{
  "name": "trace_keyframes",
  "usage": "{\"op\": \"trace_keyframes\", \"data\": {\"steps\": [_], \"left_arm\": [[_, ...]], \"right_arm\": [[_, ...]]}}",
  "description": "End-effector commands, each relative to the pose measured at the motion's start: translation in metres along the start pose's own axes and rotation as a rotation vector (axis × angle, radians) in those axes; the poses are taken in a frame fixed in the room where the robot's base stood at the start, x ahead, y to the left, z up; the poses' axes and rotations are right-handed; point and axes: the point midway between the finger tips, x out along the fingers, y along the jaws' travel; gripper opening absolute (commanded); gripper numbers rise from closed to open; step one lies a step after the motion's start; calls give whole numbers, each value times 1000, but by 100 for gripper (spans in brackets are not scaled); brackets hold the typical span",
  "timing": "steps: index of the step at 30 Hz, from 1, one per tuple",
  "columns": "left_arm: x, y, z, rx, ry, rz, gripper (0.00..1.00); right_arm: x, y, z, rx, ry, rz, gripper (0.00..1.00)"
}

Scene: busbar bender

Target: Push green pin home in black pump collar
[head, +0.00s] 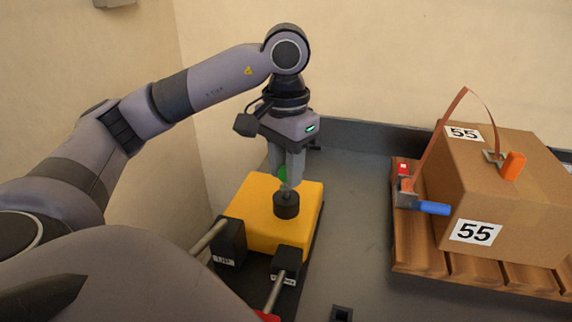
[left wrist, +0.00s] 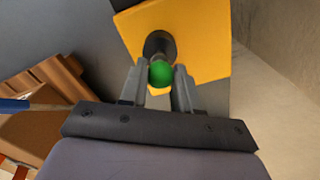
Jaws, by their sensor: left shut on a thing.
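The black pump collar (head: 286,206) stands on top of a yellow block (head: 250,212). In the left wrist view the collar (left wrist: 157,42) shows just beyond the green pin's round head (left wrist: 160,74). My left gripper (head: 290,178) is above the collar, pointing down, and shut on the green pin. Only a little of the pin's green head (head: 282,173) shows between the fingers in the head view. A grey shank runs down from it to the collar's top. How deep the shank sits is hidden. My right gripper is not in view.
Two black blocks with rods (head: 229,243) (head: 286,260) stand in front of the yellow block. A cardboard box (head: 500,200) marked 55 sits on a wooden pallet (head: 418,245) at the right, with a strap and blue-handled tool (head: 432,208). Grey surface between is mostly clear.

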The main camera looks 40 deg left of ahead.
Motion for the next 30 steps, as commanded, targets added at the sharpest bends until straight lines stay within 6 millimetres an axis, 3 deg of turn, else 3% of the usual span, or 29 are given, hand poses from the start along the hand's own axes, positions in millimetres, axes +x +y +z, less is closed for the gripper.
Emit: {"op": "trace_keyframes", "data": {"steps": [25,26,27,28,30], "left_arm": [[22,0,0,1,0,0,0],[22,0,0,1,0,0,34],[21,0,0,1,0,0,48],[21,0,0,1,-1,0,57],[21,0,0,1,-1,0,61]], "right_arm": [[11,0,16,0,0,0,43],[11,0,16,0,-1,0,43],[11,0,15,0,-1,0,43],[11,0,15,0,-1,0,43],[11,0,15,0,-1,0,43]]}}
